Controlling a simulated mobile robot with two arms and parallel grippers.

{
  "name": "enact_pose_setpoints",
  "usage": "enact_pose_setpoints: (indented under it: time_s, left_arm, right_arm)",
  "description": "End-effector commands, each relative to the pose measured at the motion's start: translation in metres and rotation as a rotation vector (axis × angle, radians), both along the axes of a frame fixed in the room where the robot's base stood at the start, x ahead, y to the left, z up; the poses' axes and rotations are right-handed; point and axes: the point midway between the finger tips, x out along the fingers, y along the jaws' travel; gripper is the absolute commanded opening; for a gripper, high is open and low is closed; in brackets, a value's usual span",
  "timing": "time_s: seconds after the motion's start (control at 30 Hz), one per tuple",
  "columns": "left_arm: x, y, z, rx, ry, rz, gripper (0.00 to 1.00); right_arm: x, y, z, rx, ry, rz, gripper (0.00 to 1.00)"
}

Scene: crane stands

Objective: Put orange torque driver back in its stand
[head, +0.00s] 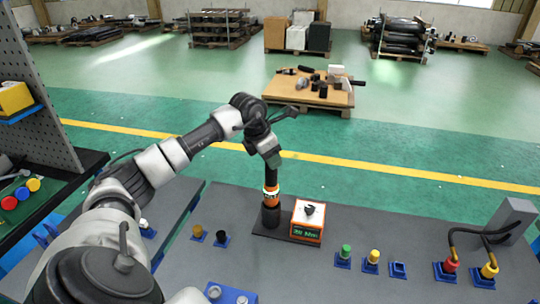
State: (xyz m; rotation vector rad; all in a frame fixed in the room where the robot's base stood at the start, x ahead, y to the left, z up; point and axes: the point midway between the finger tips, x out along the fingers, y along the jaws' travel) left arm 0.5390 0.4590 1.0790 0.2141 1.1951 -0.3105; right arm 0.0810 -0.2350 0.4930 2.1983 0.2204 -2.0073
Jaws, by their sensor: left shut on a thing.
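The torque driver (271,190) is a dark upright tool with an orange band. My left gripper (272,161) is shut on its upper part from above. The driver's lower end meets the black round cup of its stand (270,215), which rises from a dark flat base on the grey bench. The driver lines up with the cup, but I cannot tell how deep it sits in it. An orange and white box with a green display (306,222) is on the same base, just right of the cup. My right gripper is out of view.
On the grey bench (400,225), green and yellow capped pieces (346,252) stand in blue holders to the right. Red and yellow connectors (450,266) with black cables are farther right, by a grey block. Small brown and black knobs (198,233) stand left of the stand.

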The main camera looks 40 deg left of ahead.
Motion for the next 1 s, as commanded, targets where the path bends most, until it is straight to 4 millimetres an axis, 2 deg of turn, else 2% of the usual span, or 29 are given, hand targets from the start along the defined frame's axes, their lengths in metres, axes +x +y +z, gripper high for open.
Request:
enact_pose_setpoints:
  time_s: [1.0]
  left_arm:
    - [0.001,0.001,-0.035,0.0,-0.005,0.001,0.03]
  right_arm:
    - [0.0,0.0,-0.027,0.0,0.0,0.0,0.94]
